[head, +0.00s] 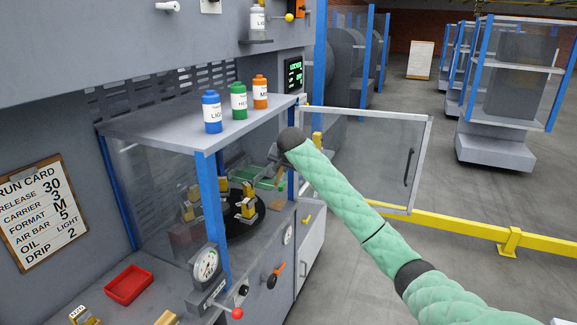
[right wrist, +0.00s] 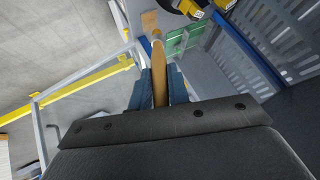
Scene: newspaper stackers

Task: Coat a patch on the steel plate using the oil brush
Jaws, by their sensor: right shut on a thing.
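My right gripper (head: 277,160) is inside the open cabinet, at the end of my green-sleeved arm. In the right wrist view its two blue fingers (right wrist: 160,88) are shut on a wooden handle, which I take to be the oil brush (right wrist: 159,72). The handle points away from the gripper, and its far end is close to a green-edged tray or plate (right wrist: 178,42). That green-edged piece also shows in the head view (head: 258,172). I cannot tell whether the bristles touch anything, nor make out the steel plate for certain. My left gripper is not in view.
The open clear door (head: 370,150) stands right of my arm. A black turntable (head: 240,222) with yellow blocks is left of the gripper. Blue, green and orange bottles (head: 239,101) stand on the cabinet top. A red tray (head: 129,284) sits on the front counter.

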